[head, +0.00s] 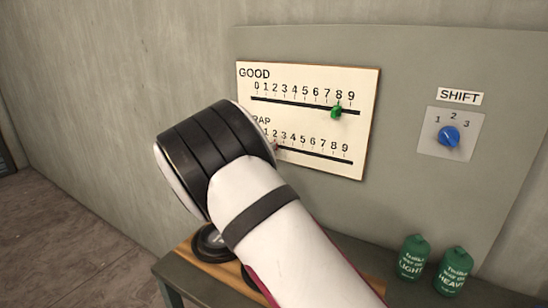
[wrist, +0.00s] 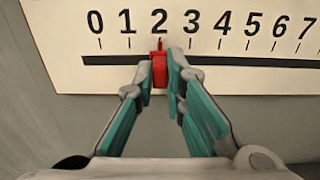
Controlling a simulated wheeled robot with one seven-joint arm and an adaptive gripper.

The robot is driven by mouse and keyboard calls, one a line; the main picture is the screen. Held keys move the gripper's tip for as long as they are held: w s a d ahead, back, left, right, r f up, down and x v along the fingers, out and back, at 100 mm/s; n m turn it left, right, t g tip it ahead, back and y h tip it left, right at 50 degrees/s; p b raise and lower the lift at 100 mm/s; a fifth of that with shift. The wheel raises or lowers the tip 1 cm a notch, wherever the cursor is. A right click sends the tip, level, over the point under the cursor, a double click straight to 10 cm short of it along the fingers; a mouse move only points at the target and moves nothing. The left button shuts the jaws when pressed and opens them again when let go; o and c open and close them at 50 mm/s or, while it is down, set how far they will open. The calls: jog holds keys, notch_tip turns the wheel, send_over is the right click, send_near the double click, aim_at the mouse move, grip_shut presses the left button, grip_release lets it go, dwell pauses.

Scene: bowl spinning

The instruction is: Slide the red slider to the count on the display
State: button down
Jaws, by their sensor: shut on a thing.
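The red slider (wrist: 159,60) is on the lower slot of the white scale board (head: 310,72), in the row whose label reads "RAP" where it shows. In the wrist view its pointer stands at the 2. My gripper (wrist: 161,70) is shut on the red slider, one finger on each side. In the head view my arm hides the gripper and the left end of this row; only a small red bit shows at the arm's edge. The green slider (head: 336,112) on the upper "GOOD" slot stands near the 8. I see no count display in either view.
A blue knob (head: 449,135) on a plate marked SHIFT with 1, 2, 3 is right of the board. Two green weights (head: 413,257), labelled LIGHT and HEAVY, stand on the bench below. Dark round parts (head: 208,240) on a wooden board are partly behind my arm.

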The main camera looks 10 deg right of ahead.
dwell(0.3)
jog(key=c, duration=1.6)
grip_release()
jog(key=shift+c, duration=0.2)
jog(key=v, duration=1.2)
jog(key=s+d+r+m+g+y, duration=0.1)
jog(key=s+d+r+m+g, duration=0.1)
jog(key=s+d+m+g, duration=0.55)
jog(key=s+d+r+m+g+y, duration=0.1)
jog(key=s+d+r+m+g, duration=0.2)
jog(key=s+d+m, duration=0.85)
jog(key=s+d+m+y, duration=0.1)
jog(key=s+m+y, duration=0.7)
jog(key=s, duration=1.4)
jog(key=shift+s+d+r+m+t+y, duration=0.25)
jog(key=shift+d+r+m+t+y, duration=0.15)
jog(key=shift+m, duration=0.5)
